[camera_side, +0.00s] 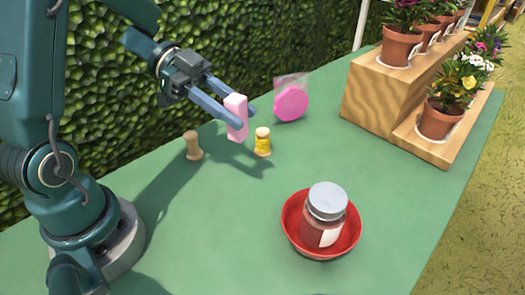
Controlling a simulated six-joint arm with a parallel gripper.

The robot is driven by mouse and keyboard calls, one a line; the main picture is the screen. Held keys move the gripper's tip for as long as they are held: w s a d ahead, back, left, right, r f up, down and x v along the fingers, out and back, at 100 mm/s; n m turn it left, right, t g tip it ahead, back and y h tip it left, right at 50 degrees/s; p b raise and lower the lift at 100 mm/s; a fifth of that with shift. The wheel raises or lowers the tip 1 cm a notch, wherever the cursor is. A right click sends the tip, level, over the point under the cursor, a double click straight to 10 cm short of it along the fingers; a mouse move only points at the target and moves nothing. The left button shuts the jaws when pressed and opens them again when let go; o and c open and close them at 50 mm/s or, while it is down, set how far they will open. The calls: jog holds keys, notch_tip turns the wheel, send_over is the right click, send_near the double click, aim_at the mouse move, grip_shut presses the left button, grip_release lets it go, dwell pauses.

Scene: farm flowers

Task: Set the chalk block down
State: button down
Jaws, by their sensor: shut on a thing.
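The chalk block (236,117) is a pale pink upright bar. My gripper (243,117) is shut on it, with one blue-grey finger on each side. The block appears to be held above the green table (220,240), near the middle of the view. Its lower end is in plain view, but I cannot tell exactly how high it is.
A yellow-wrapped cork-topped vial (262,143) stands close at the block's right. A tan peg (193,146) stands to the left. A lidded jar (324,216) sits in a red bowl (290,222) in front. Potted flowers on wooden steps (375,98) stand right.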

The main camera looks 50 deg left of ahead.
jog(key=s+f+m+g, duration=0.2)
jog(key=s+m+g, duration=0.6)
jog(key=s+g, duration=0.1)
jog(key=x, duration=0.4)
jog(key=f+x, duration=0.1)
jog(key=x, duration=0.9)
jog(key=shift+a+f, duration=0.25)
jog(key=shift+f, duration=2)
jog(key=shift+f, duration=0.1)
jog(key=c, duration=0.6)
grip_release()
